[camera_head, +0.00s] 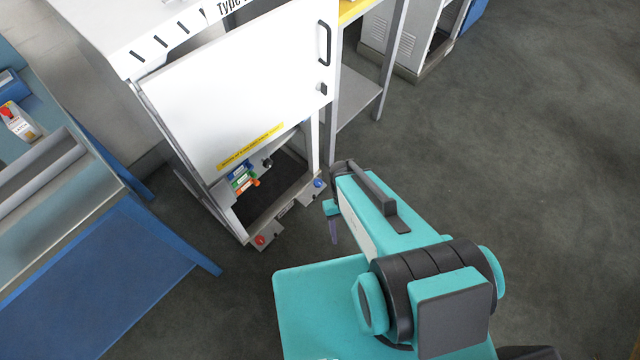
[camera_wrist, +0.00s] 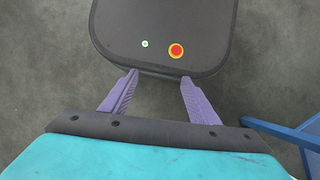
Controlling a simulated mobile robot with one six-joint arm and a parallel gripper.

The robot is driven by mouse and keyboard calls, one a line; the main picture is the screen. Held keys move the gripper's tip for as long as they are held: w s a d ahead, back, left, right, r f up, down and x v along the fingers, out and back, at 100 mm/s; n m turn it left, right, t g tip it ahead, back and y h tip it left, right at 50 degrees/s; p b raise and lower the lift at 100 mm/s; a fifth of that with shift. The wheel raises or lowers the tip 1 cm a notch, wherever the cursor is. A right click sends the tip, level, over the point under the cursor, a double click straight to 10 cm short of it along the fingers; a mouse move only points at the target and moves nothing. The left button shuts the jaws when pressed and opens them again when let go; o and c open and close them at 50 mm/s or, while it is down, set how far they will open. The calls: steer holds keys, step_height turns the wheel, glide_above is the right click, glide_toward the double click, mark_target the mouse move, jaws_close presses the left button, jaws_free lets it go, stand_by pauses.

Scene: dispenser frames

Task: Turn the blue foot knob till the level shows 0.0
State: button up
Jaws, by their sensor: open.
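The blue foot knob (camera_head: 318,183) is small and sits at the right end of the grey bottom rail of the white cabinet in the head view. A small dark-and-light label or display (camera_head: 285,210) sits on the rail between the feet; it is too small to read, so I cannot tell the level. My gripper (camera_wrist: 158,85) is open and empty, with two purple fingers spread apart in the wrist view. The knob does not show in the wrist view.
A red foot knob (camera_head: 260,240) sits at the rail's left end. The white cabinet (camera_head: 240,95) has green, blue and orange parts (camera_head: 242,180) in its lower opening. A blue table (camera_head: 100,285) stands left. The floor (camera_head: 540,150) at right is clear.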

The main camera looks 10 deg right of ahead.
steer(key=w+f+n+t+b, duration=0.1)
steer(key=w+f+n+b, duration=0.1)
steer(key=w+f+b, duration=0.7)
steer(key=w+f+n+t+b, duration=0.1)
steer(key=w+f+n+b, duration=0.2)
steer(key=w+f+b, duration=0.65)
steer(key=n+t+b, duration=0.3)
steer(key=n+b, duration=0.1)
steer(key=b, duration=2)
glide_above(319, 182)
step_height(319, 182, down, 4)
steer(key=shift+r, duration=0.1)
step_height(319, 182, down, 14)
steer(key=b, duration=0.5)
steer(key=shift+b, duration=0.4)
steer(key=shift+c, duration=0.3)
steer(key=c, duration=1)
